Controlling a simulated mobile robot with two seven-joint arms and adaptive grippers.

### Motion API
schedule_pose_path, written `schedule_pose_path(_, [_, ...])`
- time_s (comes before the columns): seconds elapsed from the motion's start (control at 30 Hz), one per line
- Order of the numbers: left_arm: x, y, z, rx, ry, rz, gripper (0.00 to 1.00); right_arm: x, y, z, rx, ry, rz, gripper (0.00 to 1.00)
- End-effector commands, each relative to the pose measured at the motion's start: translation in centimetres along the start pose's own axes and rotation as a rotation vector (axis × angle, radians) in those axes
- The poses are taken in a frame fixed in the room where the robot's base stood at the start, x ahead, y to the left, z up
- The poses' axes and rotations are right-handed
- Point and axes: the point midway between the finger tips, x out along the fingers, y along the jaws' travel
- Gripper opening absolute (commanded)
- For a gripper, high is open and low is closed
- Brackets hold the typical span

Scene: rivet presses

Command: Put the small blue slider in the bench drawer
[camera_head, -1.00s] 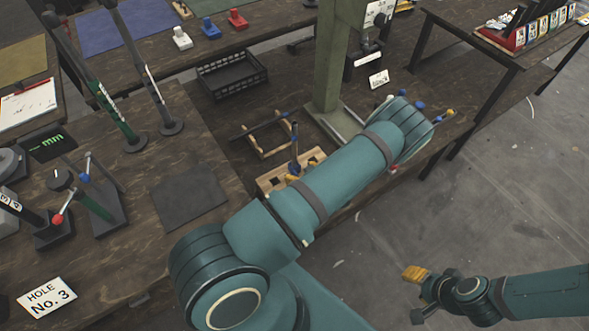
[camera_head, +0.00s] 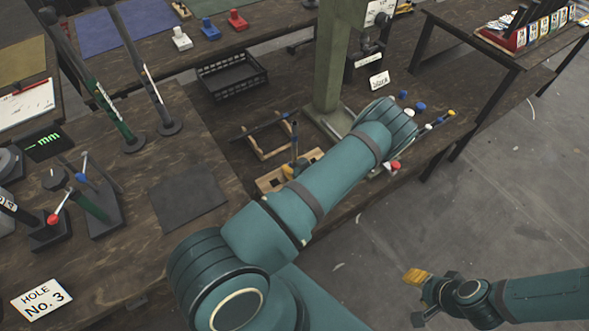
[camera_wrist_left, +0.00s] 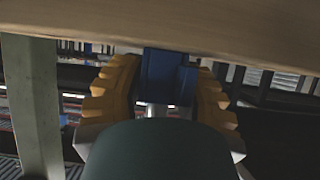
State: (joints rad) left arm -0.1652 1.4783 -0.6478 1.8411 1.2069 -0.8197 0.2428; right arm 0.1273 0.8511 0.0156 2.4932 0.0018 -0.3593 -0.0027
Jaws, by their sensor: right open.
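In the left wrist view my left gripper (camera_wrist_left: 168,92) has its yellow ribbed fingers on both sides of a small blue block (camera_wrist_left: 165,70), which looks like the blue slider, and appears shut on it. A brown wooden surface (camera_wrist_left: 190,22) crosses close above the block. In the head view the left gripper and its block are hidden behind my left forearm and wrist. My right gripper (camera_head: 420,296) is open and empty over the floor at the lower right. I cannot make out the bench drawer.
A green press column (camera_head: 335,70) stands behind my left wrist. Small blue (camera_head: 421,106) and red (camera_head: 395,166) pieces lie around the wrist. A wooden block with holes (camera_head: 275,180) and a black crate (camera_head: 231,77) are left. White, blue and red pieces stand at the back.

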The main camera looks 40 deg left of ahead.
Motion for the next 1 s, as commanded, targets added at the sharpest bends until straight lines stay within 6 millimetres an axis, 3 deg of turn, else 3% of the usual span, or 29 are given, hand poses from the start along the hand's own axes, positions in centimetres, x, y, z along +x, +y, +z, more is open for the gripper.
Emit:
schedule_pose_path(0.13, [0.0,0.0,0.0,0.0,-0.001,0.0,0.09,0.0,0.0,0.0,0.0,0.0,0.0,0.47])
schedule_pose_path(0.17, [0.0,0.0,0.0,0.0,-0.001,0.0,0.05,0.0,0.0,0.0,0.0,0.0,0.0,0.47])
schedule_pose_path(0.53, [-0.5,0.1,-0.9,-0.001,0.0,0.0,0.04,-0.3,-0.1,0.0,0.0,-0.001,0.0,0.47])
schedule_pose_path(1.0, [-4.1,0.1,-7.5,-0.002,0.0,0.0,0.04,-2.2,-0.8,0.2,0.002,-0.011,-0.001,0.47])
